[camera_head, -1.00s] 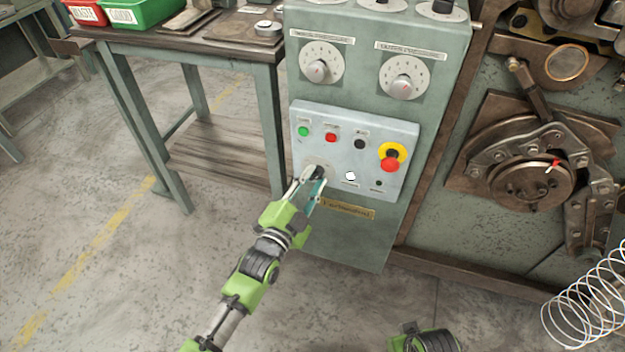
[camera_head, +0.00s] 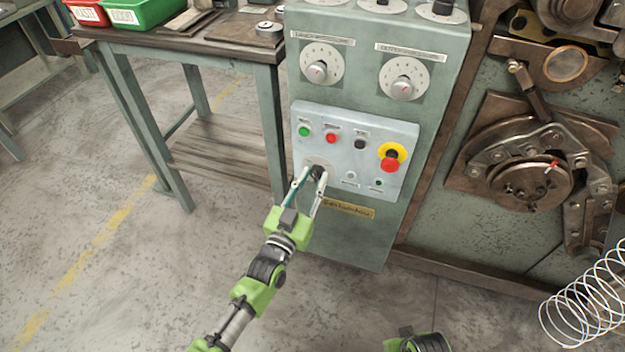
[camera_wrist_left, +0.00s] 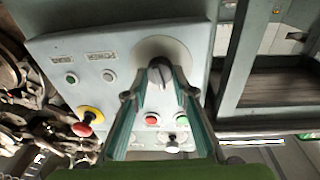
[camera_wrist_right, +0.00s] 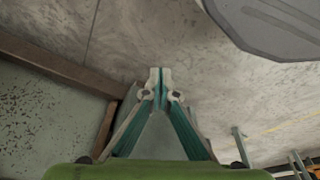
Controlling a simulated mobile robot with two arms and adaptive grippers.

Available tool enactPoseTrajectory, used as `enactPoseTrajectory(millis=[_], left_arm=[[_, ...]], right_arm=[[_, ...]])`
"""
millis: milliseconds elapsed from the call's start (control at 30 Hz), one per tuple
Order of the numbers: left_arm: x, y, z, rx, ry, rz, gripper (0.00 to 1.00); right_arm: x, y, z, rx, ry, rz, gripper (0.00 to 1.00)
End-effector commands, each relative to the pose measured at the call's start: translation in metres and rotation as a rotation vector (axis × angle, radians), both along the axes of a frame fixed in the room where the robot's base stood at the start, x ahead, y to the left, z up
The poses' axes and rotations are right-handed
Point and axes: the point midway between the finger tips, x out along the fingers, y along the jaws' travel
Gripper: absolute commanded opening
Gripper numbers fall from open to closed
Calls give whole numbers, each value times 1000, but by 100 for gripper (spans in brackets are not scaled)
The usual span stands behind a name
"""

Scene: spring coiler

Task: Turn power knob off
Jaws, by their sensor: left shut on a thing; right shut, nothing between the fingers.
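The power knob (camera_head: 318,172) is a dark knob on a round pale plate, low on the left of the grey control panel (camera_head: 400,128). In the left wrist view the knob (camera_wrist_left: 160,73) shows between the fingertips, with a pale line on its face. My left gripper (camera_head: 314,176) is shut on it, one finger on each side; the fingers partly hide it. The small lamp (camera_head: 351,176) right of the knob looks dull and unlit. My right gripper (camera_wrist_right: 160,76) is shut and empty, over the floor, away from the panel.
Green (camera_head: 304,131), red (camera_head: 331,137) and black (camera_head: 359,143) buttons sit above the knob. A red and yellow emergency stop (camera_head: 391,159) is at the right. A workbench (camera_head: 190,45) stands left; the coiler machine (camera_head: 520,180) and a wire spring (camera_head: 590,300) are right.

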Motion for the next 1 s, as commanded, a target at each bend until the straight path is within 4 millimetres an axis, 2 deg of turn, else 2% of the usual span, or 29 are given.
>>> enactPoseTrajectory(millis=[500,1000], left_arm=[[0,0,-2,-420,138,0,3],[0,0,-2,-590,193,1,3]], right_arm=[[2,0,3,1,-2,-1,0],[4,0,9,1,-9,-2,0]])
